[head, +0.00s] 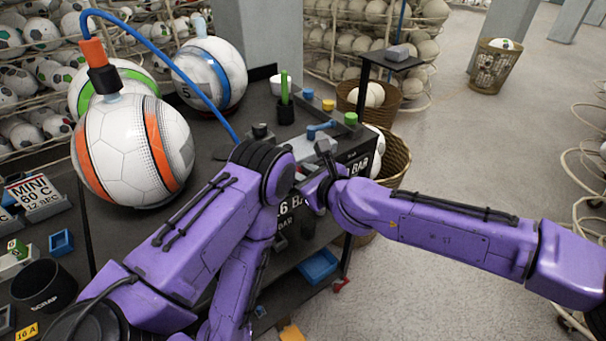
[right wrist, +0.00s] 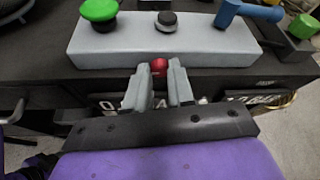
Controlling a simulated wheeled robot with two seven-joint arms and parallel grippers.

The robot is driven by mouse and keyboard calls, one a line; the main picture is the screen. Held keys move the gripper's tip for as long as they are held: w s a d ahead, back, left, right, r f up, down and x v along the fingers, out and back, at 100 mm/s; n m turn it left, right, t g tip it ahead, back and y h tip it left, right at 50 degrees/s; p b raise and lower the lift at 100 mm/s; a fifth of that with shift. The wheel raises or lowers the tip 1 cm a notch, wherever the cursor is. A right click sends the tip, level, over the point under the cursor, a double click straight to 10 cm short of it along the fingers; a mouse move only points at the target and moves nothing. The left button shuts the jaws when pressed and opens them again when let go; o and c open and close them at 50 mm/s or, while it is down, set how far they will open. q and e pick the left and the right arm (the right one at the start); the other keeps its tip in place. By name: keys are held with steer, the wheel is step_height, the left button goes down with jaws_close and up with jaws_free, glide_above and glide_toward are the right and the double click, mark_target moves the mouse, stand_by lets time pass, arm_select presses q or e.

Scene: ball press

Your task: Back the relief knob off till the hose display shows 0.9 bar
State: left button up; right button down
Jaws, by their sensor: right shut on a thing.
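A small red knob (right wrist: 159,67), seemingly the relief knob, sits on the front of a light grey control block (right wrist: 125,45). In the right wrist view my right gripper (right wrist: 158,86) is shut on it, with one grey finger on each side. In the head view my right gripper (head: 302,177) reaches the block's front edge, and my arms hide the knob. Dark display panels with white "BAR" lettering (head: 357,166) hang on the cart's front. One reads partly "6 B" (head: 289,207), its first part hidden by my left arm. My left gripper is not visible.
A green button (right wrist: 99,12), a black knob (right wrist: 167,20) and a blue lever (right wrist: 248,12) stand on the block. Balls, one with orange stripes (head: 133,150), stand on the cart at left with a blue hose (head: 165,58). A wicker basket (head: 396,160) is close at right.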

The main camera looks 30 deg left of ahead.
steer(key=c, duration=1)
jaws_free()
steer(key=shift+o, duration=0.2)
steer(key=shift+d, duration=0.1)
steer(key=b+v, duration=0.2)
steer(key=v, duration=0.8)
steer(key=shift+d, duration=0.15)
